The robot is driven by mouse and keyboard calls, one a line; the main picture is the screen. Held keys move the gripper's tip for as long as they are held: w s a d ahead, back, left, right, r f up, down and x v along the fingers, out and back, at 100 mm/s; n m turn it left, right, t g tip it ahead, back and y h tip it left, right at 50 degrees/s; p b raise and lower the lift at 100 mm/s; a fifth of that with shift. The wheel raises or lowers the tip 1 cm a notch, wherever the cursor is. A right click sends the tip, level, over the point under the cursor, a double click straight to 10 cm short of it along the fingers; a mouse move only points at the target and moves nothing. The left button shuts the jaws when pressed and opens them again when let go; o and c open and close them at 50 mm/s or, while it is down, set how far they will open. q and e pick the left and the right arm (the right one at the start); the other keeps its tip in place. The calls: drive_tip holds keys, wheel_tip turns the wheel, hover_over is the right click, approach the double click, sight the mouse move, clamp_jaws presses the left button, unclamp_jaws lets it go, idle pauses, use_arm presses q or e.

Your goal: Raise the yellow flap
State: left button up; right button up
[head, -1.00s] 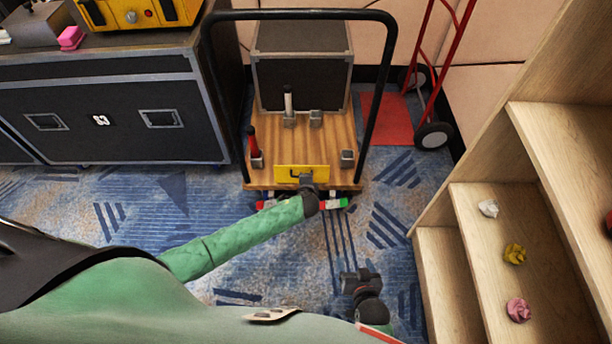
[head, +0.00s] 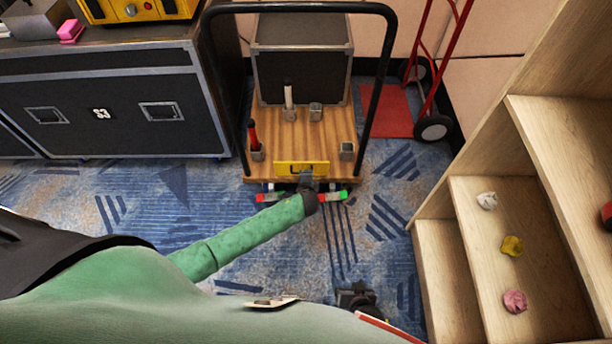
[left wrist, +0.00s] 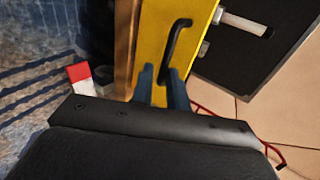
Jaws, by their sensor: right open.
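The yellow flap (head: 288,167) is at the front edge of a wooden cart deck. Its black bar handle (left wrist: 178,38) shows clearly in the left wrist view, where the flap (left wrist: 150,30) also shows. My left gripper (head: 306,182) is right at the flap. In the left wrist view its two fingers (left wrist: 161,78) have a gap between them, with the near end of the handle at their tips. I cannot tell whether they grip it. My right gripper (head: 355,293) is open and low in the head view, away from the cart.
The cart's black push frame (head: 375,75) arches over the deck (head: 325,140), which carries a red-handled item (head: 254,136) and metal sockets. A dark case (head: 300,75) stands behind. Wooden shelves (head: 440,260) rise at the right. Open carpet lies in front of the cart.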

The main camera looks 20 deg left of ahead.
use_arm(q)
drive_tip(key=o, duration=0.3)
drive_tip(key=shift+s+d+f, duration=0.2)
drive_tip(key=shift+s+f, duration=0.35)
drive_tip(key=shift+f, duration=0.3)
drive_tip(key=shift+o, duration=0.3)
drive_tip(key=shift+r, duration=0.15)
use_arm(e)
drive_tip(key=shift+f, duration=0.1)
use_arm(q)
drive_tip(key=shift+w+a+r, duration=0.1)
drive_tip(key=shift+w+r, duration=0.1)
drive_tip(key=shift+s+r, duration=0.1)
drive_tip(key=p+v, duration=0.1)
drive_tip(key=v, duration=0.6)
drive_tip(key=shift+r, duration=0.2)
use_arm(e)
drive_tip(key=shift+d+r, duration=0.1)
drive_tip(key=shift+r, duration=0.2)
